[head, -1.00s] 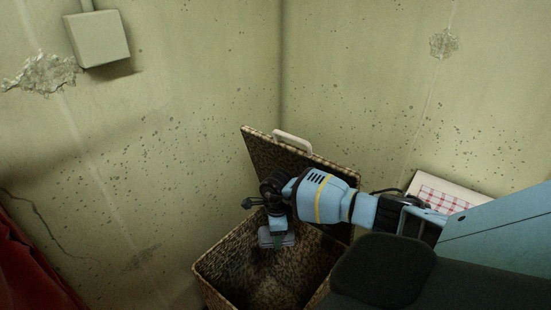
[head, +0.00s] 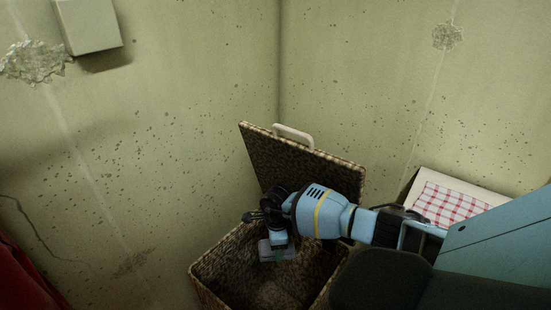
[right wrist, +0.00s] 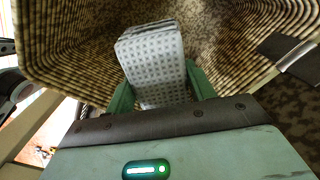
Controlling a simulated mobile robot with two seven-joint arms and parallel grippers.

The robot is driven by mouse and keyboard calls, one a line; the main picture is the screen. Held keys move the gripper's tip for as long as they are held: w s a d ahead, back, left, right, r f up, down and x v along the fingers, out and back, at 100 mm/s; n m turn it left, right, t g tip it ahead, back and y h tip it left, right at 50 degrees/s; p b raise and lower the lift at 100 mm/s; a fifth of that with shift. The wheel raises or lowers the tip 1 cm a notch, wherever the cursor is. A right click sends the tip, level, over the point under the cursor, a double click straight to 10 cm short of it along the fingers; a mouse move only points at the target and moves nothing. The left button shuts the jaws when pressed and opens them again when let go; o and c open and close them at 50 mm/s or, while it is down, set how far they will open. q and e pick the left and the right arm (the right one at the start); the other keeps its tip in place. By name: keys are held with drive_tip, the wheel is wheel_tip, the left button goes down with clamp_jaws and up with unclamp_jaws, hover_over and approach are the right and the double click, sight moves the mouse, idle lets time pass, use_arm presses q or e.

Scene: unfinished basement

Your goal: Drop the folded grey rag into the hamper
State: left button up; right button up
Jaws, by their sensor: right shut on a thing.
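The hamper (head: 222,268) is a woven, mottled brown box in the corner, with its lid (head: 290,162) standing open at the back. My right gripper (head: 276,254) points down at the hamper's open mouth. It is shut on the folded grey rag, a small patterned bundle (right wrist: 155,68) between the green fingers in the right wrist view. The hamper's striped woven wall (right wrist: 60,60) surrounds the rag there. Whether the rag touches the hamper is hard to tell. My left gripper is not in view.
A pale box with a red-checked cloth (head: 447,203) stands right of the hamper, behind my right arm. Stained walls meet behind the hamper. A red thing (head: 25,265) is at the lower left edge. A grey wall box (head: 90,25) hangs high on the left.

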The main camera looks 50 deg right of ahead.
drive_tip(key=o, duration=1)
drive_tip(key=shift+r+p, duration=0.35)
drive_tip(key=shift+r, duration=3.6)
drive_tip(key=shift+a, duration=0.1)
